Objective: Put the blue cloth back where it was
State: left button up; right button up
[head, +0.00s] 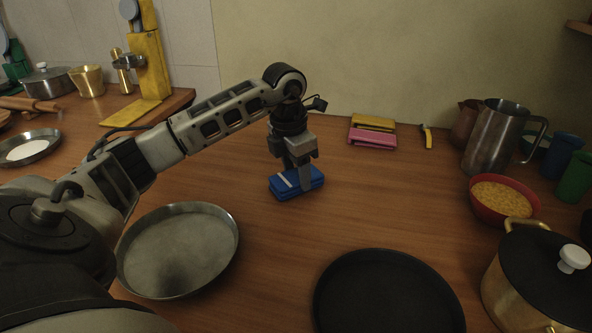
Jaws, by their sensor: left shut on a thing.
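The blue cloth (311,184) is a folded bundle with a pale stripe, in the middle of the wooden counter in the head view. My left gripper (297,183) reaches down from above and is shut on it. The cloth is at or just above the counter; I cannot tell whether it touches. The gripper's fingers hide part of the cloth. My right gripper is not in view.
A steel pan (178,250) and a black round pan (388,295) are in front. On the right are a metal pitcher (494,138), a red bowl (503,199) of yellow food and a lidded brass pot (535,285). A yellow-handled tool (427,136) lies near the wall. The counter around the cloth is clear.

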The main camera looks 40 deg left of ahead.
aim_at(291, 177)
pick_arm(q)
jog(key=shift+f, duration=0.2)
jog(key=o, duration=0.9)
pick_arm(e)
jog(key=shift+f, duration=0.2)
pick_arm(q)
jog(key=shift+r, duration=0.15)
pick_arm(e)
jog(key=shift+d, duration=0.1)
pick_arm(q)
jog(key=shift+r, duration=0.3)
jog(key=r, duration=0.3)
jog(key=s+r+p, duration=0.1)
jog(key=r, duration=0.3)
jog(key=r+p, duration=0.1)
jog(key=r, duration=0.3)
jog(key=shift+s+a+r, duration=0.2)
jog(key=shift+s, duration=0.05)
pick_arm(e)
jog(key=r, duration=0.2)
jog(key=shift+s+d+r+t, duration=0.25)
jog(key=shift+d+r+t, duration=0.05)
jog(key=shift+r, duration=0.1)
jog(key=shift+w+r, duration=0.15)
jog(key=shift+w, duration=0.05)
